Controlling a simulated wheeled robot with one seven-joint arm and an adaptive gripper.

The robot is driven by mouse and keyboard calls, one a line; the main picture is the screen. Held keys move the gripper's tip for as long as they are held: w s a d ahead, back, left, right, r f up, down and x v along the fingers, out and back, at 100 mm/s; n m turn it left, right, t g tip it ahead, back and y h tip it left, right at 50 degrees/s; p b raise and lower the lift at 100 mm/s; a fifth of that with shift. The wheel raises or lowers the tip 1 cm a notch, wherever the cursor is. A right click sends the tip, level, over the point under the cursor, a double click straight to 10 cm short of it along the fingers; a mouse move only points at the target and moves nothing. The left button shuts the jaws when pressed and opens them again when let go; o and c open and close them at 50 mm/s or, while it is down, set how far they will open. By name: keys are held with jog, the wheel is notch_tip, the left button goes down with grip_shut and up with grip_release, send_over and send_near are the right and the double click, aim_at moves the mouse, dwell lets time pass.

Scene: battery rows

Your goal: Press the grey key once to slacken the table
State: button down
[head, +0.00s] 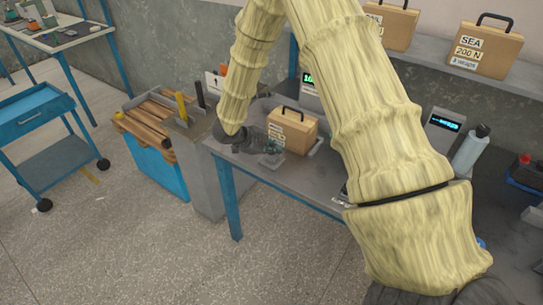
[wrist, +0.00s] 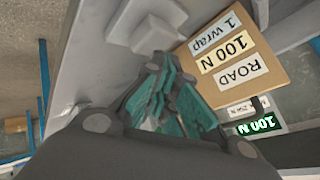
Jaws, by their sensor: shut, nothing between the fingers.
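My gripper (head: 272,148) is shut and empty, low over the left end of the grey bench (head: 330,188). In the wrist view its teal-padded fingers (wrist: 165,75) are together, with their tips close to a pale grey raised block (wrist: 150,22). This block looks like the grey key; I cannot tell whether the fingers touch it. In the head view a small grey piece (head: 271,161) shows beside the fingers, mostly hidden by them. A green display (wrist: 256,125) reads 100 N; part of it also shows in the head view (head: 308,79).
A wooden case (head: 292,130) stands just right of my gripper; its labels (wrist: 227,52) read ROAD, 100 N, 1 wrap. A second display (head: 445,121) and a grey bottle (head: 471,148) stand farther right. A blue bin (head: 157,168) with wood is at left. My arm hides mid-bench.

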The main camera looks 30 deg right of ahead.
aim_at(273, 157)
jog(key=shift+f+b, duration=0.35)
jog(key=shift+f, duration=0.55)
dwell(1.2)
dwell(0.3)
jog(key=shift+r+p, duration=0.95)
jog(key=shift+r, duration=0.35)
jog(key=shift+r, duration=0.1)
jog(key=shift+r+p, duration=1.9)
jog(key=shift+r, duration=0.55)
jog(key=shift+f, duration=0.1)
